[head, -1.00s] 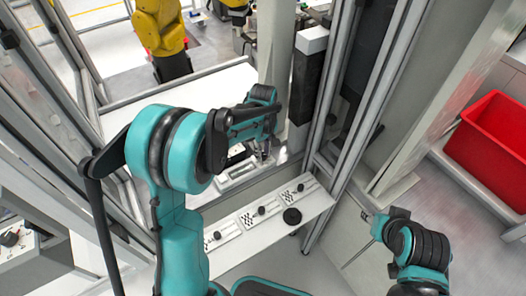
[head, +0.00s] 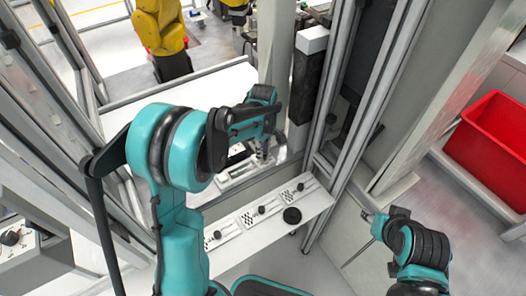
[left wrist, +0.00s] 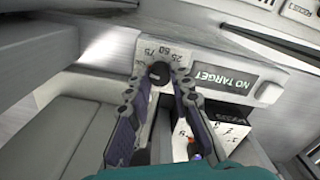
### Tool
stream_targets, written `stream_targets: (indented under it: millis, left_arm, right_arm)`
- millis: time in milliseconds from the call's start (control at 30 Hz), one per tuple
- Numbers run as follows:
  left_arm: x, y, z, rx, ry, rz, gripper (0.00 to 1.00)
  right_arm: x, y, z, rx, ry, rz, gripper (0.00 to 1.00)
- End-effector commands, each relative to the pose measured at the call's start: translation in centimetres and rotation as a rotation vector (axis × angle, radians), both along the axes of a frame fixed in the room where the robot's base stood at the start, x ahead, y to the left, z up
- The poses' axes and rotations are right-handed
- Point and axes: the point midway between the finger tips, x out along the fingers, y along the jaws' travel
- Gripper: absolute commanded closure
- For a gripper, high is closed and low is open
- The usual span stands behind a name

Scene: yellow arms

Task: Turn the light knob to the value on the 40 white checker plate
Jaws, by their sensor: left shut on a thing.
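In the left wrist view my left gripper (left wrist: 160,82) is shut on a small black knob (left wrist: 159,70). A printed scale (left wrist: 165,52) beside the knob reads 25, 50 and 75, upside down. The knob's pointer is hidden. A grey display (left wrist: 235,82) next to it reads NO TARGET, also upside down. In the head view my left gripper (head: 262,151) is at the white panel (head: 236,175) behind the shelf. No plate marked 40 can be read. My right gripper (head: 369,216) is at the right, away from the panel; its fingers are too small to judge.
Metal frame posts (head: 362,110) stand to the right of the panel. A red bin (head: 490,140) is at the far right.

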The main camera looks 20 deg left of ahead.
Motion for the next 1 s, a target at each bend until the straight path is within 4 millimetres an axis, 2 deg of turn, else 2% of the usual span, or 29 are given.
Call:
stream_targets:
  millis: [67,100,133,167,433,567,667,1000]
  left_arm:
    - [0.0,0.0,0.0,0.0,0.0,0.0,1.0]
    - [0.0,0.0,0.0,0.0,0.0,0.0,0.69]
    - [0.0,0.0,0.0,0.0,0.0,0.0,0.61]
    - [0.0,0.0,0.0,0.0,0.0,0.0,0.58]
    - [0.0,0.0,0.0,0.0,0.0,0.0,0.58]
    - [0.0,0.0,0.9,0.0,0.0,-0.001,0.58]
    - [0.0,0.0,2.5,0.0,0.0,0.0,0.58]
    - [0.0,0.0,9.6,0.0,0.0,0.0,0.58]
  right_arm:
    - [0.0,0.0,0.0,0.0,0.0,0.0,0.6]
    - [0.0,0.0,0.0,0.0,0.0,0.0,0.6]
    - [0.0,0.0,0.0,0.0,0.0,0.0,0.6]
    - [0.0,0.0,0.0,0.0,0.0,0.0,0.6]
    - [0.0,0.0,0.0,0.0,0.0,0.0,0.6]
    - [0.0,0.0,0.0,0.0,0.0,0.0,0.6]
    - [0.0,0.0,0.0,0.0,0.0,0.0,0.6]
    - [0.0,0.0,0.0,0.0,0.0,0.0,0.6]
